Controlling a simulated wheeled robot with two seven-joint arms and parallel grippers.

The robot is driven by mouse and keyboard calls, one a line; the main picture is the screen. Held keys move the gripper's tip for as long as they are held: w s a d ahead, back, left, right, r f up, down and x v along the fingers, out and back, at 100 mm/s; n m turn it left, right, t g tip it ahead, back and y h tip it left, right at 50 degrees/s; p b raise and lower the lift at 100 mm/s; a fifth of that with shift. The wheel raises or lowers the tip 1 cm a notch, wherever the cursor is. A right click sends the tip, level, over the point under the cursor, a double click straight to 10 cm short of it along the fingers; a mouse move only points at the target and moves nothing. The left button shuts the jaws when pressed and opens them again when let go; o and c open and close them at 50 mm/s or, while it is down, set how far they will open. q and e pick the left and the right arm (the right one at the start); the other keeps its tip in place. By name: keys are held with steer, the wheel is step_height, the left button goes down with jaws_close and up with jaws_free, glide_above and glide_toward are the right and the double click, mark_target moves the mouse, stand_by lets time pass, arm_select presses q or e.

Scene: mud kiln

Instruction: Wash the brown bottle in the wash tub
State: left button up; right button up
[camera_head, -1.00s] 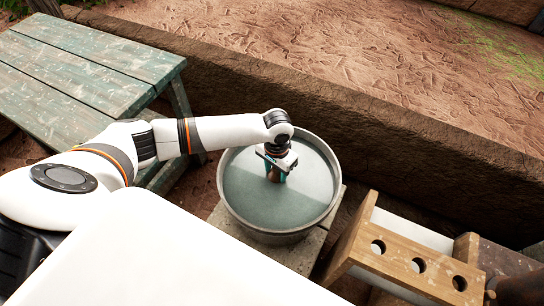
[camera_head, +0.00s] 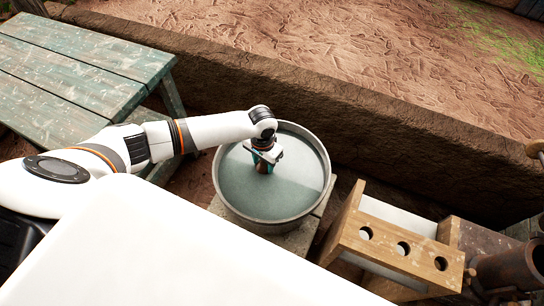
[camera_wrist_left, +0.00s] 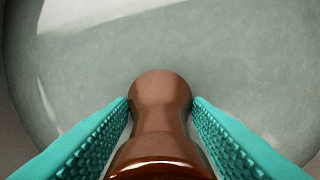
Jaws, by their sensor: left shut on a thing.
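The wash tub (camera_head: 297,208) is a round grey metal tub filled with murky grey-green water. My left gripper (camera_head: 264,165) is over the left part of the tub, pointing down. In the left wrist view its teal ridged fingers (camera_wrist_left: 160,135) are shut on the brown bottle (camera_wrist_left: 160,120), one on each side. The bottle is glossy brown with a rounded end pointing toward the water. In the head view only a little of the bottle (camera_head: 264,169) shows below the fingers. I cannot tell how deep it is in the water. My right gripper is not in view.
The tub stands on a pale block (camera_head: 298,239). A weathered green wooden table (camera_head: 85,70) is at the left. A wooden rack with round holes (camera_head: 395,250) stands to the right, with a brown pipe-like object (camera_head: 508,268) beyond it. A low mud wall (camera_head: 400,150) runs behind.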

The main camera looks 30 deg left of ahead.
arm_select(q)
steer(key=shift+a, duration=0.2)
steer(key=shift+d+p, duration=1.1)
steer(key=shift+d, duration=1.95)
steer(key=shift+a+p, duration=1)
steer(key=shift+a, duration=2)
steer(key=d+p, duration=0.1)
steer(key=d, duration=0.5)
steer(key=shift+w, duration=0.15)
steer(key=shift+r+p, duration=0.1)
steer(key=shift+p, duration=0.2)
